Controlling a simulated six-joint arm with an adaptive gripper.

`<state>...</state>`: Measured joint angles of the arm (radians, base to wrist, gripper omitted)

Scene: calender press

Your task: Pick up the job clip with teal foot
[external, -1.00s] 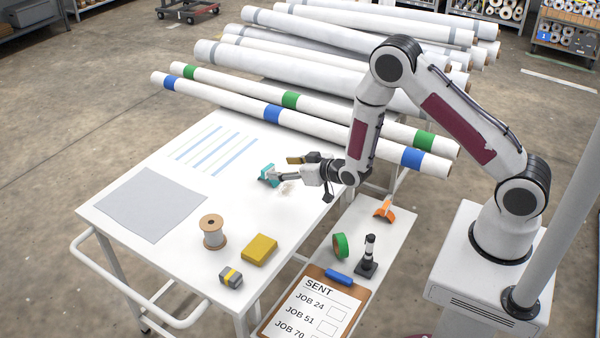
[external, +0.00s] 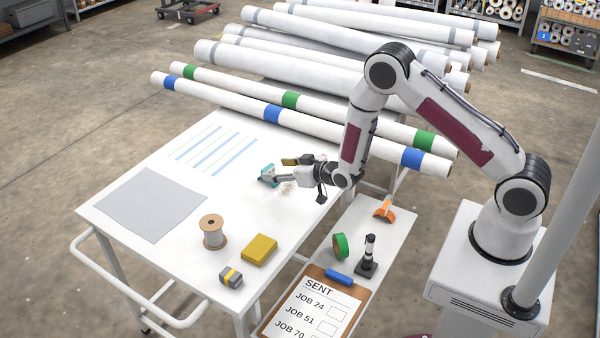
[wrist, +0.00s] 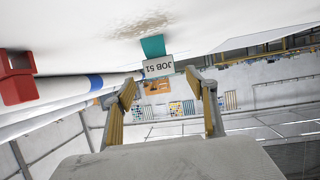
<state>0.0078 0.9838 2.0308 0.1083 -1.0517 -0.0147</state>
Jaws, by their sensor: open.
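The job clip with the teal foot (external: 266,171) stands on the white table near the rolls' side. In the wrist view, which looks upside down, its teal foot (wrist: 152,47) is on the table top and its grey plate (wrist: 158,67) reads "JOB 51". My gripper (external: 281,169) is low over the table, lying nearly level, with its fingers pointing at the clip. In the wrist view my gripper (wrist: 161,83) is open, with yellow-padded fingers either side of the clip's line. The clip shows just beyond the fingertips, and I see no grip on it.
A red object (wrist: 15,77) shows at the wrist view's left. Long white rolls (external: 270,113) lie behind the table. A spool (external: 213,232), a yellow block (external: 259,250) and a grey-yellow block (external: 231,276) stand toward the front. A grey sheet (external: 150,203) lies left.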

